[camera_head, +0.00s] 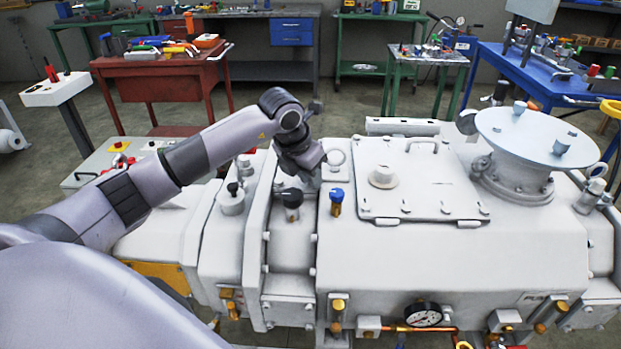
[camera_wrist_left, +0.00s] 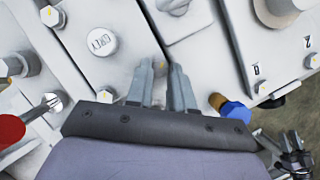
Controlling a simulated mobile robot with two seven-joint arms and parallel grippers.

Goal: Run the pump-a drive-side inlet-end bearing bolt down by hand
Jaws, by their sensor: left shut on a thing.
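The pump (camera_head: 450,255) is a large white machine across the middle and right of the head view. My left gripper (camera_head: 300,172) reaches down onto its left end section, behind the black-topped fitting. In the left wrist view, the two grey fingers (camera_wrist_left: 161,85) are close together and shut on a bolt head, mostly hidden between their tips; a small yellow mark shows there. How deep the bolt sits cannot be seen. Other bolt heads with yellow marks, such as one bolt (camera_wrist_left: 50,17), sit on the white casing around it.
A blue-topped fitting (camera_head: 336,200) stands just right of my left gripper and also shows in the wrist view (camera_wrist_left: 232,110). A round flange (camera_head: 530,130) rises at the right. Workbenches stand behind.

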